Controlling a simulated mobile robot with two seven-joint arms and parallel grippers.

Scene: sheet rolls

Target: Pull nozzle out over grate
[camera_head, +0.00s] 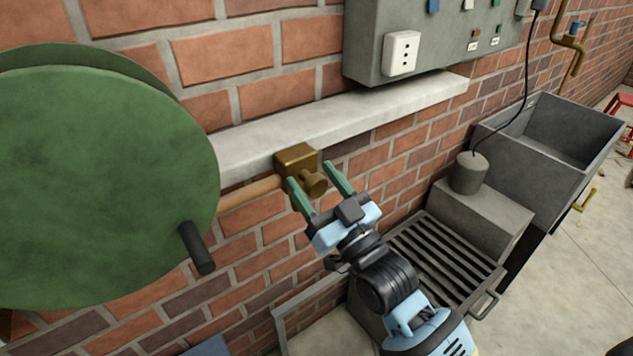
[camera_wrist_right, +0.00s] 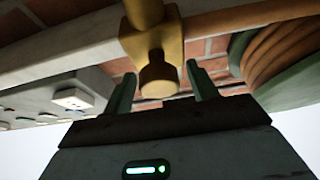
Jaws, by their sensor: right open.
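The brass nozzle (camera_head: 296,160) sits at the end of the tan hose (camera_head: 250,191) in front of the pale wall ledge. Its round knob points towards my right gripper (camera_head: 311,175). That gripper is open, with one green finger on each side of the knob. In the right wrist view the nozzle (camera_wrist_right: 157,76) shows between the two fingers, with gaps beside it; I cannot tell whether either finger touches. The dark slatted grate (camera_head: 437,258) lies lower right, beyond my right arm and partly hidden by it. My left gripper is not in view.
The big green hose reel (camera_head: 100,180) with a black handle (camera_head: 197,248) stands at left. The pale ledge (camera_head: 400,108) runs along the brick wall under a grey panel (camera_head: 375,45). A grey sink (camera_head: 560,135) and a block with a cylinder (camera_head: 468,173) stand beyond the grate.

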